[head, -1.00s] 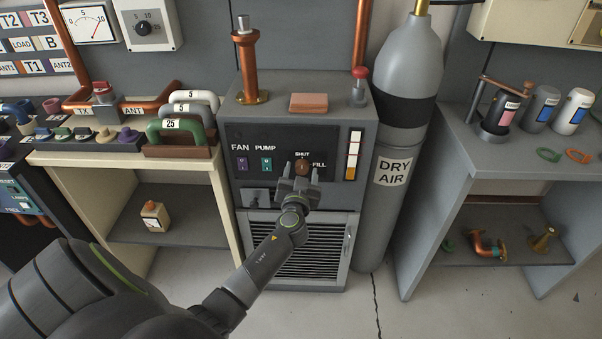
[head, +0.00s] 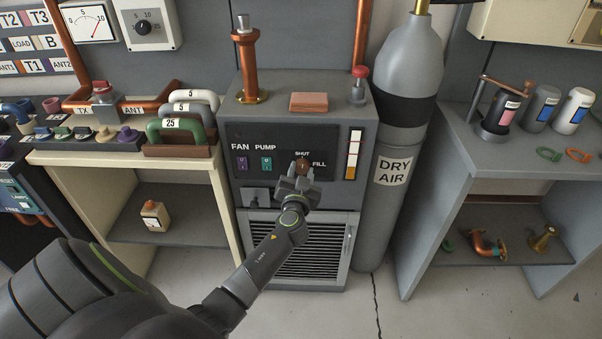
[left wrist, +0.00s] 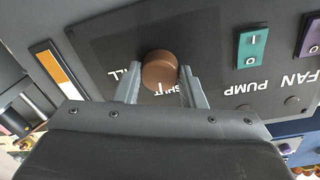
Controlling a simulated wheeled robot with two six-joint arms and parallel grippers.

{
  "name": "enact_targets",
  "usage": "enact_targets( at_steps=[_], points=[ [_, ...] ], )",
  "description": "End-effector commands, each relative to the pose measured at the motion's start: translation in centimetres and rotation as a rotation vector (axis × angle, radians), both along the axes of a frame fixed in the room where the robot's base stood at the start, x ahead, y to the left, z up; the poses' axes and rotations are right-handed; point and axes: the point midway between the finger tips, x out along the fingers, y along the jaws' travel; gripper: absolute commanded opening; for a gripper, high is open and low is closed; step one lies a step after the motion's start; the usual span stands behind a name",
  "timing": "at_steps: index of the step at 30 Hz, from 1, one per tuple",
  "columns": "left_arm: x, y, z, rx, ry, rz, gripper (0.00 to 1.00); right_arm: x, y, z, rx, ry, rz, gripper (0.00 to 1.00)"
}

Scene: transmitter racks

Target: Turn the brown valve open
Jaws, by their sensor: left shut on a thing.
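The brown valve (head: 302,164) is a small round knob on the black front panel of the grey cabinet, between the labels SHUT and FILL. The left wrist view shows the gripper (left wrist: 160,80) shut on the knob's sides. My right gripper is not in view.
On the same panel are a purple FAN switch (head: 241,163) and a teal PUMP switch (head: 266,164). A yellow and white gauge (head: 352,155) is right of the valve. The DRY AIR cylinder (head: 408,130) stands close on the right. A grille (head: 325,240) lies below.

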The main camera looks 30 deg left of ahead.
Motion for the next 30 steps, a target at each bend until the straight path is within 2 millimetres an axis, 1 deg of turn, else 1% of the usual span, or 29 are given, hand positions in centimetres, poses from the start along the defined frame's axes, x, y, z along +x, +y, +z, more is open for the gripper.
enact_targets(
  at_steps=[14,30],
  points=[
    [0.0,-0.1,0.0,0.363,0.225,-0.002,0.14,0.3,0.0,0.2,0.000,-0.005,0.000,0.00],
    [0.0,-0.1,0.1,0.799,0.495,-0.001,0.14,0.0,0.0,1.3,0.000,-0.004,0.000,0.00]
  ],
)
